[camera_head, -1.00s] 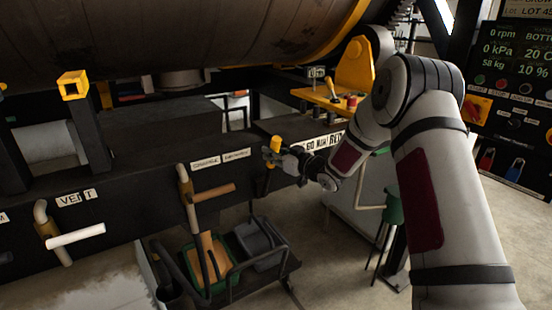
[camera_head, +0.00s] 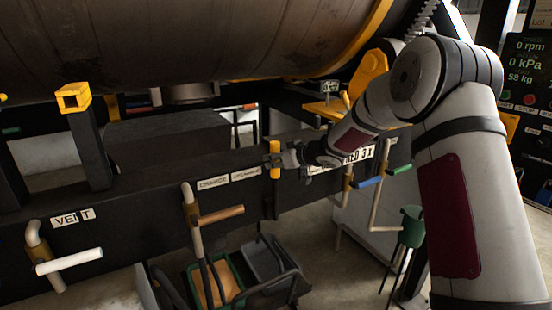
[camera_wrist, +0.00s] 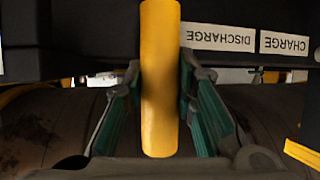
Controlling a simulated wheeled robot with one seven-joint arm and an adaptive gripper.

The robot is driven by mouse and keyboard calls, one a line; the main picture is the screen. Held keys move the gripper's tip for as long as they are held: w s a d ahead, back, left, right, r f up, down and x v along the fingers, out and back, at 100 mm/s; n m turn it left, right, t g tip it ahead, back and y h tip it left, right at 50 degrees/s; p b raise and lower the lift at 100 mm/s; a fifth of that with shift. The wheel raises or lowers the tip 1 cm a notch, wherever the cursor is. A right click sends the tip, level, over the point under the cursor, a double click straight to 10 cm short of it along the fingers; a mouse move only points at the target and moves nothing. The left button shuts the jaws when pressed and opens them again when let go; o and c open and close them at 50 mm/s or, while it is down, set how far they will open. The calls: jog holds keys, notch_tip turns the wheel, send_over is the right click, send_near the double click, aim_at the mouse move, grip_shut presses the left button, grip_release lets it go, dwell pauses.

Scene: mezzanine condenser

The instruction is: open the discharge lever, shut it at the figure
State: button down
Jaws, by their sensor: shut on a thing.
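The yellow lever handle (camera_head: 275,160) stands upright at the front of the dark beam, just right of the two white labels. In the wrist view the yellow handle (camera_wrist: 160,80) runs down between my green-lined fingers. My gripper (camera_head: 272,160) is shut on it, reaching from the right. The DISCHARGE label (camera_wrist: 218,37) and the CHARGE label (camera_wrist: 284,43) appear upside down in the wrist view. The display (camera_head: 525,60) at the right reads 0 rpm, 0 kPa and 58 kg; its right part is cut off. The lever's pivot is not clearly seen.
A wooden-handled lever (camera_head: 220,215) and a white-handled VENT lever (camera_head: 68,261) stick out to the left. Blue (camera_head: 367,182) and green (camera_head: 399,169) handles are right of my gripper. Tubs on a cart (camera_head: 262,262) stand below. The large drum (camera_head: 180,40) hangs above.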

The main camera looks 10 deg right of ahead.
jog(key=shift+a, duration=0.1)
jog(key=c, duration=1.3)
grip_release()
jog(key=shift+w, duration=0.2)
jog(key=v, duration=1.2)
